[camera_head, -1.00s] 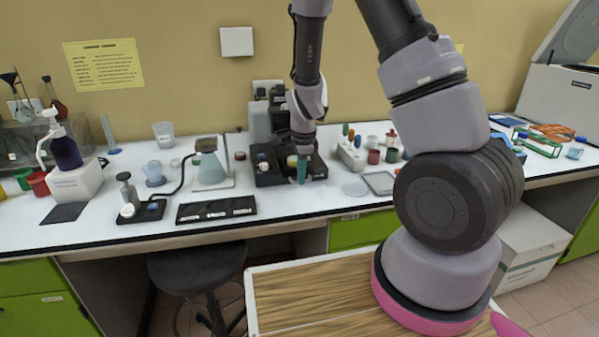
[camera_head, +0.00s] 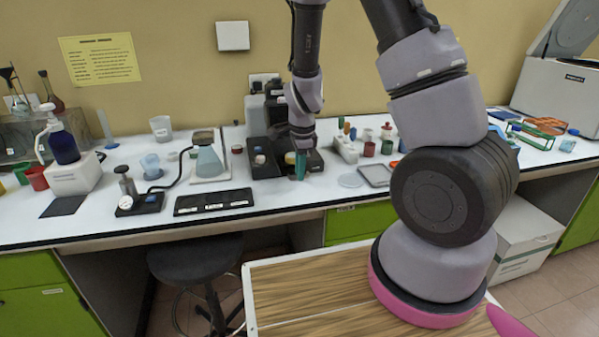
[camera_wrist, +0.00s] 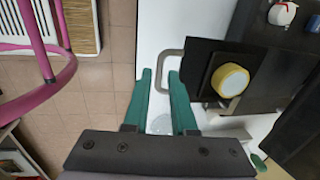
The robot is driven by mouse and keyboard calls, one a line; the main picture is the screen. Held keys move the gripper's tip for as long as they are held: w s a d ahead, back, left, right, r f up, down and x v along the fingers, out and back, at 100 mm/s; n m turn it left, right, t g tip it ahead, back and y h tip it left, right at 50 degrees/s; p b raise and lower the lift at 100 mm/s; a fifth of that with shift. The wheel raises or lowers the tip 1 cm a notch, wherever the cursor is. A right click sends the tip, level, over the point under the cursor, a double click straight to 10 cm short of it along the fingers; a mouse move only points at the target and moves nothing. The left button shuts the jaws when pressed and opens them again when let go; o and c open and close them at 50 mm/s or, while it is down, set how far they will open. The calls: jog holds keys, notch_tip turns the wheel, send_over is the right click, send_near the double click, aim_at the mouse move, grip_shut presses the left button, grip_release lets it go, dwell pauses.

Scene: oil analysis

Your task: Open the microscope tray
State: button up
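The dark microscope (camera_head: 268,108) stands on the bench against the wall. A grey U-shaped handle (camera_wrist: 166,54) sticks out from the tray's left side there. My gripper (camera_wrist: 160,74) has green fingers, spread apart and empty, with the handle's outer bar between or just above the tips. Whether they touch it cannot be told. In the head view my gripper (camera_head: 301,166) points down at the microscope's front; the handle is hidden.
A flask on a stand (camera_head: 208,160) and a black strip tray (camera_head: 213,202) lie left of the microscope. A rack (camera_head: 345,150) and small coloured containers stand close on its right. A stool (camera_head: 195,262) is below the bench's front edge.

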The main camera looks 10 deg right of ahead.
notch_tip(320, 180, up, 10)
jog(key=s, duration=0.1)
jog(key=shift+s, duration=0.4)
jog(key=s+d+r+n+t+y, duration=0.1)
jog(key=s+d+r+n+t, duration=0.1)
jog(key=s+r+n, duration=0.5)
jog(key=s+d+r+n+t+y, duration=0.1)
jog(key=s+d+r+n+t, duration=0.2)
jog(key=r, duration=1.4)
jog(key=s+d+n, duration=0.1)
jog(key=s+n, duration=0.2)
jog(key=s, duration=0.4)
jog(key=shift+r+n, duration=0.35)
jog(key=shift+n, duration=0.05)
jog(key=shift+c, duration=0.3)
